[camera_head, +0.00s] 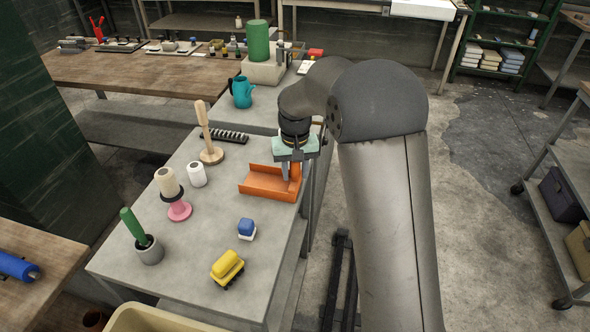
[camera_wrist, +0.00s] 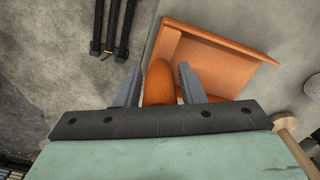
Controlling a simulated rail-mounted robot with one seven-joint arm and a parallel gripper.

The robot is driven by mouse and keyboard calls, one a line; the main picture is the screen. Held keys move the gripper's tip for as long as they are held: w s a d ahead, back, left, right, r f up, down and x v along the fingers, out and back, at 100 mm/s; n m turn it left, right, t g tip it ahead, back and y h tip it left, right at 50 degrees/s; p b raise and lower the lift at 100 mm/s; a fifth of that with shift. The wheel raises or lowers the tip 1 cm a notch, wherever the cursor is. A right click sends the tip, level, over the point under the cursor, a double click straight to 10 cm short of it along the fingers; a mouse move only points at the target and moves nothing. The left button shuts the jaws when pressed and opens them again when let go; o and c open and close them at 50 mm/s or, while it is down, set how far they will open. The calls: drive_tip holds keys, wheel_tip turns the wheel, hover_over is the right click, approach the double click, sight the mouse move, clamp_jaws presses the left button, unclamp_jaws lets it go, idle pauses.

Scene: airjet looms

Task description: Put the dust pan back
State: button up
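The orange dust pan (camera_head: 268,184) lies on the grey table (camera_head: 215,250) near its right edge. In the wrist view the pan (camera_wrist: 225,52) shows as a shallow tray with raised walls, its rounded handle (camera_wrist: 159,82) toward me. My gripper (camera_head: 292,172) is down at the handle end of the pan. In the wrist view its two grey fingers (camera_wrist: 161,75) stand on either side of the handle, with what look like narrow gaps. The fingers look open around it. Firm contact cannot be made out.
A teal jug (camera_head: 242,93) and green cylinder (camera_head: 258,42) stand farther back. Open floor (camera_head: 480,240) lies right.

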drive_tip(key=shift+o, duration=0.2)
wheel_tip(320, 180, up, 12)
drive_tip(key=shift+s+d+r, duration=0.1)
drive_tip(key=shift+s+r, duration=0.05)
drive_tip(key=shift+r, duration=0.1)
drive_tip(key=s+d+f, duration=0.2)
drive_tip(key=s+d, duration=0.1)
drive_tip(key=s, duration=0.7)
drive_tip(key=s+d+f, duration=0.2)
drive_tip(key=s+d, duration=0.1)
drive_tip(key=s, duration=0.7)
drive_tip(key=s+d+f, duration=0.3)
drive_tip(key=s, duration=0.8)
drive_tip(key=shift+m, duration=0.3)
drive_tip(key=shift+d+f, duration=0.1)
